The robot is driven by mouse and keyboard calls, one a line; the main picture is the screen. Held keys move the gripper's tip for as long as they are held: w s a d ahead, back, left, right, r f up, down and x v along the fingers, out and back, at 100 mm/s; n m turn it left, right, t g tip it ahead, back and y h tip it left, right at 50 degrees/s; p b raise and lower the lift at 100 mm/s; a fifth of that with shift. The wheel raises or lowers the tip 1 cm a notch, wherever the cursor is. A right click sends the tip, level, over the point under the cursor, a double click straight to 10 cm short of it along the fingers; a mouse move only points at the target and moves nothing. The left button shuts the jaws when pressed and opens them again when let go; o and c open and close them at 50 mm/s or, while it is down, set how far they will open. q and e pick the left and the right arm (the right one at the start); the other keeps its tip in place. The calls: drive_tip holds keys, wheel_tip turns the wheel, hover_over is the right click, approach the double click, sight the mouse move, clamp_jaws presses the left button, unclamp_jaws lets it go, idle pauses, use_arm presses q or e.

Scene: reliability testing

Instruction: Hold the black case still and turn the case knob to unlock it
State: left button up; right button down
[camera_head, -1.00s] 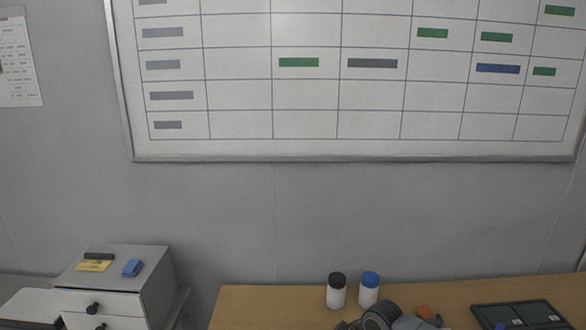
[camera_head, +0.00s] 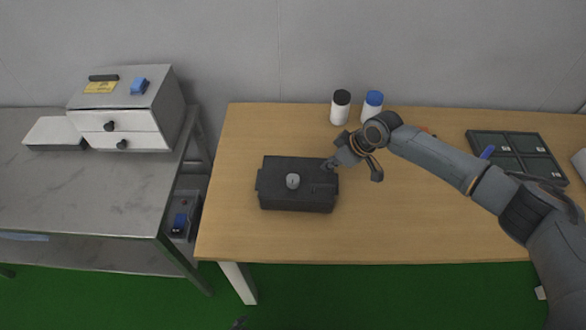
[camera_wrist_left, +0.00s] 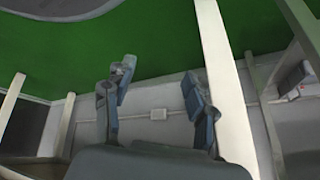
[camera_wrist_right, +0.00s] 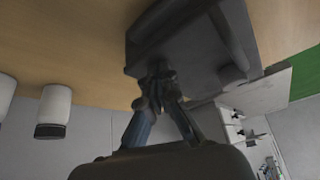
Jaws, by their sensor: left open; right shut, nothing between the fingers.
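The black case (camera_head: 290,203) lies on the wooden table, left of its middle. Its round grey knob (camera_head: 293,181) is on the top face. My right gripper (camera_head: 329,165) is shut with nothing in it, at the far right corner of the case; I cannot tell if it touches. My left gripper (camera_wrist_left: 155,82) is open and empty in the left wrist view, low beside a table leg, away from the case.
A black-capped bottle (camera_head: 340,107) and a blue-capped bottle (camera_head: 372,105) stand at the table's back. A dark divided tray (camera_head: 516,155) is at the right. A metal bench (camera_head: 90,195) with a drawer box (camera_head: 125,117) stands left across a gap. The table front is clear.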

use_arm(q)
drive_tip(key=w+d+r+m+t+h, duration=0.1)
drive_tip(key=w+d+r+m+h, duration=0.25)
drive_tip(key=d+r, duration=0.35)
drive_tip(key=w+d+r+m+h, duration=0.3)
drive_tip(key=w+d+r+m, duration=0.15)
drive_tip(key=d, duration=0.45)
drive_tip(key=w+d+r+m+t+h, duration=0.1)
drive_tip(key=w+d+r+m+h, duration=0.2)
drive_tip(key=d+r+m, duration=0.3)
drive_tip(key=s+d+r+m+g+h, duration=0.6)
drive_tip(key=s+d+r+m+g, duration=0.45)
drive_tip(key=d+r+m, duration=0.35)
wheel_tip(320, 180, up, 19)
drive_tip(key=m+t+y, duration=0.3)
drive_tip(key=m+y, duration=1.5)
drive_tip(key=m, duration=0.9)
hover_over(293, 179)
wheel_tip(293, 179, down, 11)
drive_tip(key=shift+f, duration=0.2)
